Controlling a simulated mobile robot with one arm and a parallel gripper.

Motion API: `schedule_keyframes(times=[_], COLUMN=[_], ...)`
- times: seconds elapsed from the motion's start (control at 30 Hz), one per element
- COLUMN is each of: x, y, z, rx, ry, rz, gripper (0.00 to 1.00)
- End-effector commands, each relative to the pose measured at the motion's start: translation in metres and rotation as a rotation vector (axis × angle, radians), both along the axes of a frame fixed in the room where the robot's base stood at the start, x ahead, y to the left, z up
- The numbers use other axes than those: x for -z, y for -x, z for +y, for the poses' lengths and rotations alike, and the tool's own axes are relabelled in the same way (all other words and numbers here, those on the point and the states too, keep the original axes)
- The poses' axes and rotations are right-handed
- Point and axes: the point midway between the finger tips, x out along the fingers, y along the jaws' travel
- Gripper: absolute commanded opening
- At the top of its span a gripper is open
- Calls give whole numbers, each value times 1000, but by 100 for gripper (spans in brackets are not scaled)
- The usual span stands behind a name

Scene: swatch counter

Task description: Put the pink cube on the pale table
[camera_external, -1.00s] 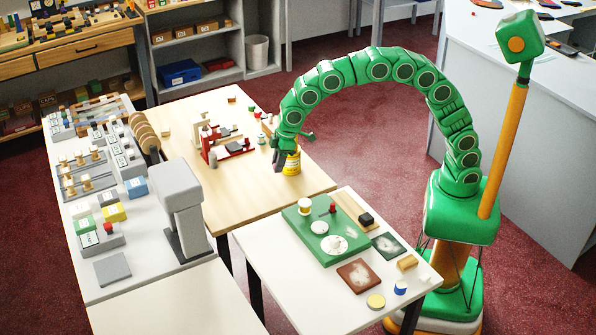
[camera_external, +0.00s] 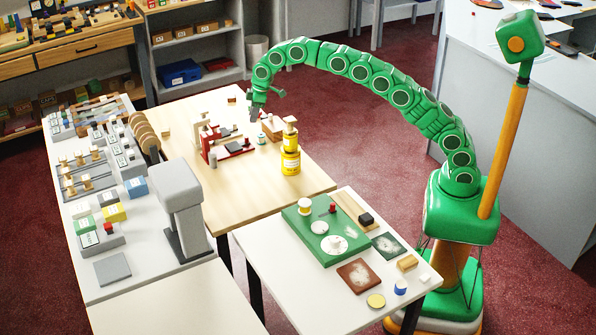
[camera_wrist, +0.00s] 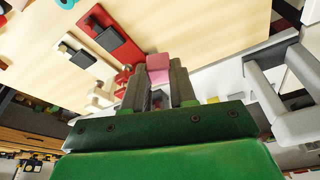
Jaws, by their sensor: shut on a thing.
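The pink cube (camera_wrist: 158,64) shows in the wrist view between the tips of my gripper (camera_wrist: 158,82), which is shut on it. In the external view my gripper (camera_external: 255,113) hangs low over the back of the pale wood table (camera_external: 190,145), near its far right edge. I cannot make out the cube there. A white-topped table (camera_external: 272,262) stands in front, holding a green board (camera_external: 318,251) and several small items.
Yellow tins (camera_external: 290,160) stand stacked near the wood table's right edge. Red and grey stands (camera_external: 212,145) are left of my gripper. A grey press (camera_external: 180,205) stands on the left counter. The wood table's front is clear.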

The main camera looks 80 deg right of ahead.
Motion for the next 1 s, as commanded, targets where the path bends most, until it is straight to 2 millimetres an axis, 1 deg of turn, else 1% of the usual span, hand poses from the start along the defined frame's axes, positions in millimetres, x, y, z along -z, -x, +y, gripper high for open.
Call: schedule_keyframes(times=[0.03,0.2,0.57,0.97,1.0], x=[1,1,5,31,38], y=[-3,-9,-14,-13,-13], z=[-10,-35,-69,-67,-67], rx=[7,17,31,29,29], ry=[1,4,10,9,9], rz=[0,-5,-2,0,0], gripper=[0,0,0,0,0])
